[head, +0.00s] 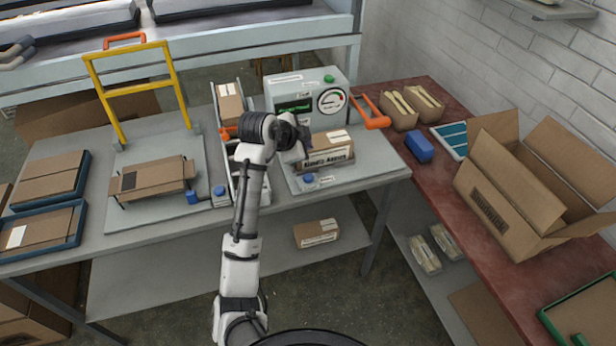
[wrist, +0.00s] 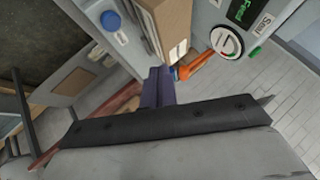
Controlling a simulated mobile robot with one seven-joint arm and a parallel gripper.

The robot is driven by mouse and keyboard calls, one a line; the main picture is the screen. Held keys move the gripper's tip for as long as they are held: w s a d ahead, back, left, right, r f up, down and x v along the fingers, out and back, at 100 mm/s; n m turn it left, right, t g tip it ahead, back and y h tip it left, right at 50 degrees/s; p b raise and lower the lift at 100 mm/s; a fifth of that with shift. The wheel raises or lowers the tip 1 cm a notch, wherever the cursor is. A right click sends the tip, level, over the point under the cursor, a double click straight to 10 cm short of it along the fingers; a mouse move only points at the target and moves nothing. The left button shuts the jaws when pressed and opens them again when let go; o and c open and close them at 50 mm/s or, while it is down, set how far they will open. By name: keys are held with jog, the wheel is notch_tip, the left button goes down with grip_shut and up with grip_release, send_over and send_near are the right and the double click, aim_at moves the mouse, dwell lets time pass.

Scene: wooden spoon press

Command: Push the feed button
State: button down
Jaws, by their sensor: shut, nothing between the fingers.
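Another blue button (head: 219,190) is further left by a conveyor. I cannot read which one is marked feed. My gripper (head: 305,148) is shut and empty, above the base plate and beside a labelled carton (head: 326,158); its fingers (wrist: 157,72) are apart from the blue button.
An orange handle (head: 370,113) sticks out at the machine's right. An open box (head: 520,195) and a blue block (head: 419,147) are on the red counter at the right.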

aim_at(305, 179)
notch_tip(305, 179, down, 9)
jog(key=b, duration=0.6)
jog(key=shift+r, duration=0.15)
dwell(1.8)
jog(key=shift+f+b, duration=0.35)
jog(key=shift+f, duration=0.1)
jog(key=shift+f+b, duration=0.45)
jog(key=shift+f, duration=0.05)
dwell(0.6)
jog(key=shift+r, duration=0.1)
jog(key=shift+r+p, duration=0.6)
jog(key=shift+r, duration=0.25)
